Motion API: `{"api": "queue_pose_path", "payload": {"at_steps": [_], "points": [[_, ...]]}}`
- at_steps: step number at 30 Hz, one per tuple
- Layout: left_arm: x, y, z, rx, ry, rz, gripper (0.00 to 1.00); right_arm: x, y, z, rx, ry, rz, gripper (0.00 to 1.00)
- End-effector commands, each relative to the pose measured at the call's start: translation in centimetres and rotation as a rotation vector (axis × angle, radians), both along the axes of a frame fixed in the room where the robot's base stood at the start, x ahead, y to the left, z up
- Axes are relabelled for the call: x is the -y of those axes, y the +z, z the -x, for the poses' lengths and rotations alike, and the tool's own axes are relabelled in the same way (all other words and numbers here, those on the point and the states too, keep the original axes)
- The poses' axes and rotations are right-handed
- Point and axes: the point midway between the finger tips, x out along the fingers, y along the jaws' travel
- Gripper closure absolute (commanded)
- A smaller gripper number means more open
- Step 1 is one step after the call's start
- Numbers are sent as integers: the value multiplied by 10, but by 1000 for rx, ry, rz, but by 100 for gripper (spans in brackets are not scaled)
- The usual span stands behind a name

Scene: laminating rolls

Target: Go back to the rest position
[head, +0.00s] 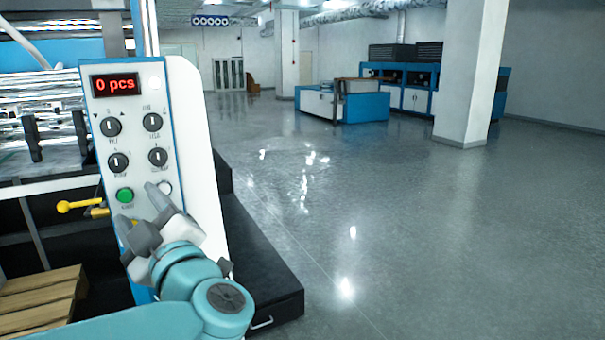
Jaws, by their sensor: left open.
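My left arm comes in from the lower left in teal. My left gripper (140,212) is open in front of the lower part of a white control panel (190,130). One finger reaches up near a white button (164,187); I cannot tell whether it touches. The panel has a red display (115,84) reading "0 pcs", several black knobs and a green button (125,195). No held object shows in the gripper. My right gripper is not in view.
The laminating machine (40,120) with a yellow-knobbed lever (64,207) stands at left. A wooden pallet (40,298) lies below it. A black step (255,270) juts out right of the panel. Open grey floor (420,240) stretches right, with pillars and blue machines far back.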

Motion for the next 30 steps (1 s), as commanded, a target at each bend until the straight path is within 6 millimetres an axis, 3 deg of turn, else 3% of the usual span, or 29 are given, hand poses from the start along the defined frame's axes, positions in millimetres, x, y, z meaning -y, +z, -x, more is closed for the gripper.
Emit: {"api": "queue_pose_path", "payload": {"at_steps": [1,3,7,11,14,18,22,25,30], "points": [[-9,-37,-18,-94,34,-39,44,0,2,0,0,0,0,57],[-19,-92,-41,-224,46,-110,44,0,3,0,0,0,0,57],[-24,-198,-71,-465,-50,-201,44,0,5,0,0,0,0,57],[-20,-308,-77,-695,-214,-215,44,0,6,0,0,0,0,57],[-9,-391,-63,-868,-365,-180,44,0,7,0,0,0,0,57],[19,-495,-15,-1104,-599,-70,44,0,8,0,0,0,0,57],[58,-569,54,-1315,-835,82,44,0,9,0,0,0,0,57],[93,-602,113,-1460,-1016,207,44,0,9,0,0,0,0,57],[136,-610,188,-1644,-1254,365,44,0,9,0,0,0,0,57]]}}
